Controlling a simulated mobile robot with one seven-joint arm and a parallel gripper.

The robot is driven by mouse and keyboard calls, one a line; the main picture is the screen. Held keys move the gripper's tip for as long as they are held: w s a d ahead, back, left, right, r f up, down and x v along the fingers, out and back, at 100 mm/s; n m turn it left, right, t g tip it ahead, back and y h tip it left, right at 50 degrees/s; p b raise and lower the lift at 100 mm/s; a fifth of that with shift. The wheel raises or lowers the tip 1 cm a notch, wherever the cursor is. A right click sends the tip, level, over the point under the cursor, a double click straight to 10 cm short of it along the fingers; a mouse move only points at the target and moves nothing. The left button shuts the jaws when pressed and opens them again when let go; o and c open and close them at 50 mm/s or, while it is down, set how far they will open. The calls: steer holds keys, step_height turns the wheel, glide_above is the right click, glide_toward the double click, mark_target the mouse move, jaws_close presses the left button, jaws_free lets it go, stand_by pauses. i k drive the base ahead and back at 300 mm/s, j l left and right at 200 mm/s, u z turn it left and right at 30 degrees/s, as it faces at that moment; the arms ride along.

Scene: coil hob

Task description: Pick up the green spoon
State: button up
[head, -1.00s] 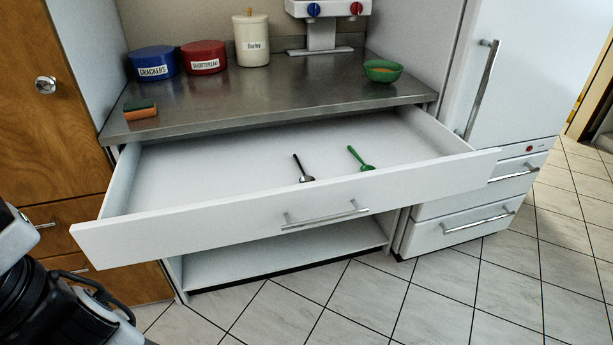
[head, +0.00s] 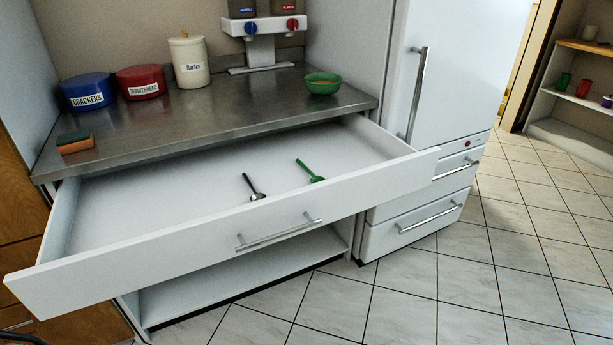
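The green spoon (head: 308,169) lies in the open white drawer (head: 140,202), right of the middle, with its bowl end toward the drawer front. A dark spoon (head: 252,186) lies to its left, a small gap apart. The drawer front partly hides the bowl of the dark spoon. My gripper is not in view.
The drawer front (head: 380,185) sticks out below the metal counter (head: 200,116). On the counter are a green bowl (head: 322,86), a sponge (head: 75,143), a blue tin (head: 88,95), a red tin (head: 141,84) and a cream canister (head: 189,64). A white fridge (head: 455,60) stands right. Tiled floor (head: 500,270) is clear.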

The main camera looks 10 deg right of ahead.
mark_target(314, 179)
steer(key=i+j+z, duration=0.4)
steer(key=j+z, duration=0.2)
steer(key=j, duration=0.2)
steer(key=i, duration=0.5)
